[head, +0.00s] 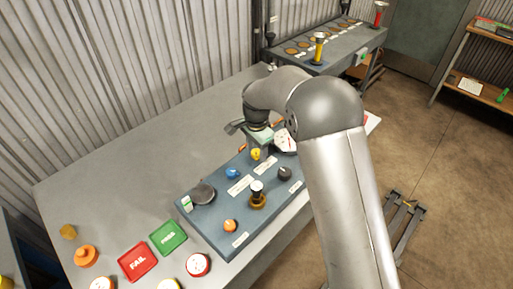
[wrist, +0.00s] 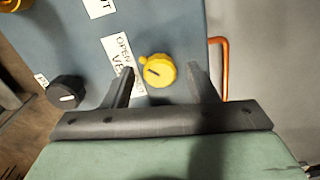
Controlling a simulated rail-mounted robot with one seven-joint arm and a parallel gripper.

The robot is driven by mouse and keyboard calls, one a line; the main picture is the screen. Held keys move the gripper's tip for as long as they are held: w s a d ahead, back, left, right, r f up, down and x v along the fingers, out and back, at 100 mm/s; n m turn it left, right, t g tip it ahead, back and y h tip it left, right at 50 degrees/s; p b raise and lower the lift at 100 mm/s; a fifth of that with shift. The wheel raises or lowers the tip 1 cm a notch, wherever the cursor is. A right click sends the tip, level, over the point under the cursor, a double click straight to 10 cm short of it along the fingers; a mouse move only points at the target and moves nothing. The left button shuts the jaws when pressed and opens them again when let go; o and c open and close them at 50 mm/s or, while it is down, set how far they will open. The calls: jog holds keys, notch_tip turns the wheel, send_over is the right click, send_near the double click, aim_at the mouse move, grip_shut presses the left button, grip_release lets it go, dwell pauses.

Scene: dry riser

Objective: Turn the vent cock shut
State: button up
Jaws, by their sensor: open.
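The vent cock is a yellow knob (wrist: 157,71) with a dark line on its face. It sits on the blue-grey panel beside a white label (wrist: 122,62) reading "OPEN" and part of a second word. In the head view the yellow knob (head: 256,154) shows just below my gripper (head: 259,140). In the wrist view my gripper (wrist: 160,80) is open, with one finger on each side of the knob and visible gaps. I cannot tell how far the fingertips are above the panel.
The panel (head: 215,222) also carries a blue knob (head: 233,173), a black knob (head: 284,173), an orange knob (head: 230,226) and a brass valve (head: 257,195). A copper pipe (wrist: 225,62) runs right of the fingers. Red FAIL (head: 138,262) and green (head: 168,237) plates lie left.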

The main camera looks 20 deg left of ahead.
jog(key=shift+c, duration=0.2)
jog(key=c, duration=0.9)
jog(key=n+b, duration=0.2)
jog(key=n, duration=0.1)
jog(key=shift+f+n, duration=0.1)
jog(key=shift+n, duration=0.2)
jog(key=n+b, duration=0.1)
jog(key=n, duration=0.4)
jog(key=shift+n+b, duration=0.3)
jog(key=shift+b, duration=0.05)
jog(key=n, duration=0.4)
jog(key=shift+a+b, duration=0.1)
jog(key=shift+b, duration=0.25)
jog(key=shift+n, duration=2.4)
